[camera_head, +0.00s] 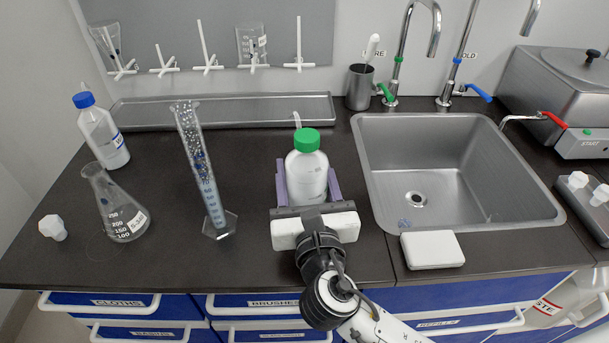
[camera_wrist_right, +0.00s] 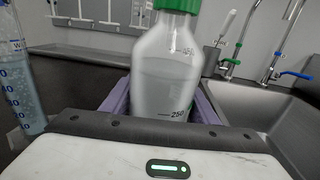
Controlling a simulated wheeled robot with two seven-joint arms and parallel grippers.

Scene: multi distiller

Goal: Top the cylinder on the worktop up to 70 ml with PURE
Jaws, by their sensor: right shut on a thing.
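A measuring cylinder (camera_head: 205,175) with bluish liquid and droplets on its upper wall stands on the dark worktop (camera_head: 160,240), left of centre. Its lower part also shows at the left of the right wrist view (camera_wrist_right: 22,88). My right gripper (camera_head: 307,185) has its purple fingers on either side of a clear bottle with a green cap (camera_head: 306,166) and is shut on it. The bottle is upright and holds liquid; its base is hidden. The tap with the green handle (camera_head: 398,65) has a partly hidden label ending in "URE". My left gripper is not in view.
A conical flask (camera_head: 118,205), a blue-capped bottle (camera_head: 102,132) and a white stopper (camera_head: 53,228) stand at left. A steel tray (camera_head: 225,110) lies behind. A sink (camera_head: 460,150) is at right, with a white block (camera_head: 432,250) before it.

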